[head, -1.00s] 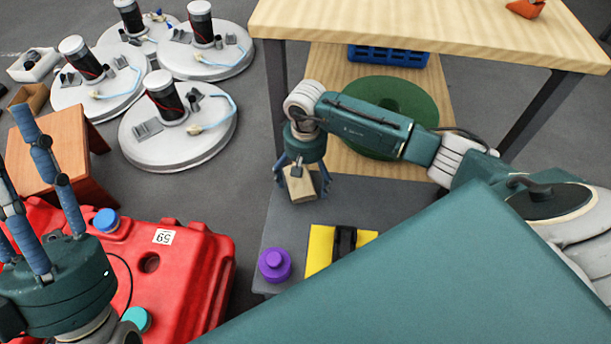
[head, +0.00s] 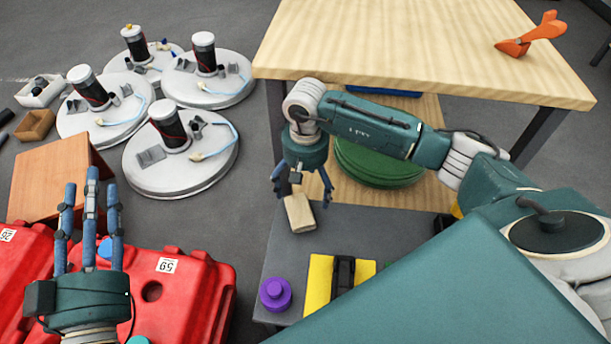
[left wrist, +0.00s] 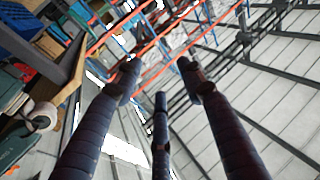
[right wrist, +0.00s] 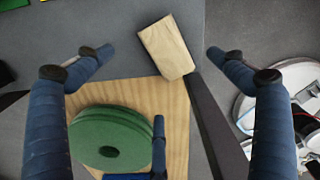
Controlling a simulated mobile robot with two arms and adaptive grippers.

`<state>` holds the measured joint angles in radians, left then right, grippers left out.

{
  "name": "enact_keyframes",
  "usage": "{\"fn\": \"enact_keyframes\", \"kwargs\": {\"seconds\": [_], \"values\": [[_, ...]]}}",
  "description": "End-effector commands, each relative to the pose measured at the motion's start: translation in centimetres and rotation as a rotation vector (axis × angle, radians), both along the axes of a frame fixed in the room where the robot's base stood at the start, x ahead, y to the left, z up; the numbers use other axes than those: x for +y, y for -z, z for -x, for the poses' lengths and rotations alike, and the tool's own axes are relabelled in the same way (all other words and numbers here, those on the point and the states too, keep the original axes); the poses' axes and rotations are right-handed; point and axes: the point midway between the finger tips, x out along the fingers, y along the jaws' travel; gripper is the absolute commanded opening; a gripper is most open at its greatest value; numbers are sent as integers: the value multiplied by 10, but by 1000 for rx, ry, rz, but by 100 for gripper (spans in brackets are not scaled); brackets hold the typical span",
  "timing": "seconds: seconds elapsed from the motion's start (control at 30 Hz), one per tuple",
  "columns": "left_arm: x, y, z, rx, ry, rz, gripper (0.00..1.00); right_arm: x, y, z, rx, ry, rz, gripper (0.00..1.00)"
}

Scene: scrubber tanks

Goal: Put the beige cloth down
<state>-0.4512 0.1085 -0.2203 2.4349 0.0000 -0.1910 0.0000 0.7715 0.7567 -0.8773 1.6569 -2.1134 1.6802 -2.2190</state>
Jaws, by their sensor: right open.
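The beige cloth (head: 299,213), a small folded block shape, appears to lie on the left edge of the grey surface (head: 375,226). My right gripper (head: 301,187) is just above and behind it with fingers spread. In the right wrist view the cloth (right wrist: 167,47) shows whole, beyond the fingertips and between their lines, with no finger closed on it. Whether a finger still brushes it I cannot tell. My left gripper (head: 91,205) is open and empty, its fingers pointing up over the red tanks (head: 196,290); the left wrist view shows nothing between them.
A purple knob (head: 275,294) and a yellow pad (head: 319,284) with a black handle are near the cloth. Green discs (head: 378,165) lie on the wooden shelf under the table (head: 420,50). An orange tool (head: 530,36) lies on top. White round units (head: 180,165) stand at left.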

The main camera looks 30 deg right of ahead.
Motion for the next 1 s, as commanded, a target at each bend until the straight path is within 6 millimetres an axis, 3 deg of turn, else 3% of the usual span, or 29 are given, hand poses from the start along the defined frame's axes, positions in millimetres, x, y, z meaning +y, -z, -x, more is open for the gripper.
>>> {"fn": "enact_keyframes", "kwargs": {"seconds": [0.1,0.3,1.0], "values": [[2,19,-2,88,-5,-24,40,0,-16,-1,-2,-1,0,94],[4,39,-3,169,-10,-44,40,0,-27,0,0,0,1,94],[4,42,-3,180,-11,-47,40,0,-27,0,1,0,0,94]]}}
